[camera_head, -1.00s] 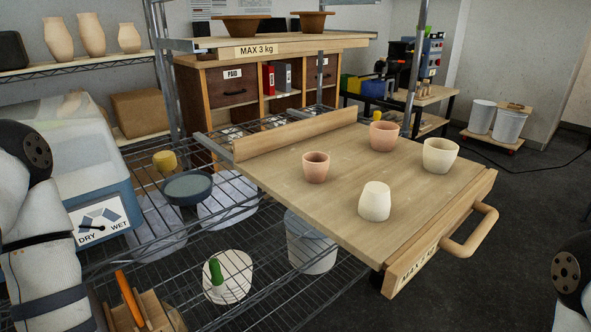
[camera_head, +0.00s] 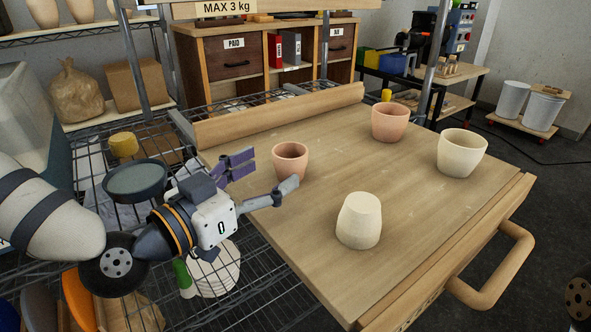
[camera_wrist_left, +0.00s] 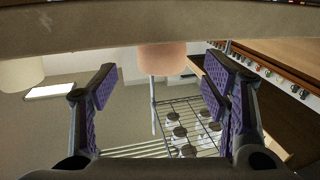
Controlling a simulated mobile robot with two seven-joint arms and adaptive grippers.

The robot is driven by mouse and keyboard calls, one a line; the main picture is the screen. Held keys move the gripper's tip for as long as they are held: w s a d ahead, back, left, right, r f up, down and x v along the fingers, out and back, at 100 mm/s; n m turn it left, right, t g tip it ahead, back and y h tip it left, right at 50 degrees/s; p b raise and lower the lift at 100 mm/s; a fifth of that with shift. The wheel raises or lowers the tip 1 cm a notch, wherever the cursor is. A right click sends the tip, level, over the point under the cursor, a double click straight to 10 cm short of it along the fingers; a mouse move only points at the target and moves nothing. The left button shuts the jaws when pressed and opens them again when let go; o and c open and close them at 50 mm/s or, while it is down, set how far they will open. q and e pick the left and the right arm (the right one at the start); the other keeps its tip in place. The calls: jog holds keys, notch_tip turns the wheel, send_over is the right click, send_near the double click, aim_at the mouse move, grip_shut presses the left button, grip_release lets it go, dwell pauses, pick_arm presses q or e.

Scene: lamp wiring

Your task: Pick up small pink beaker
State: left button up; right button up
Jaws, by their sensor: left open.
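The small pink beaker (camera_head: 290,161) stands upright near the left edge of a pull-out wooden board (camera_head: 300,250). My left gripper (camera_head: 263,180) is open and empty at that edge, with its two fingers pointing toward the beaker from the left. In the left wrist view, which looks inverted, the pink beaker (camera_wrist_left: 162,58) appears ahead, in line with the gap between the purple-padded fingers (camera_wrist_left: 158,98). I cannot tell whether the fingertips reach its sides. A larger pink beaker (camera_head: 390,122) stands farther back. My right gripper is out of view.
A cream beaker (camera_head: 462,153) stands at the right of the board, and an upside-down cream one (camera_head: 359,221) stands in front. A raised wooden rail (camera_head: 280,116) closes the back. Wire shelving with a dark round dish (camera_head: 136,181) lies to the left.

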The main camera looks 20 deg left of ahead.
aim_at(280, 163)
pick_arm(q)
jog(key=x, duration=0.5)
jog(key=shift+f+b, duration=0.1)
jog(key=shift+b, duration=0.2)
jog(key=shift+a, duration=0.1)
jog(key=c, duration=1.3)
jog(key=shift+o, duration=0.2)
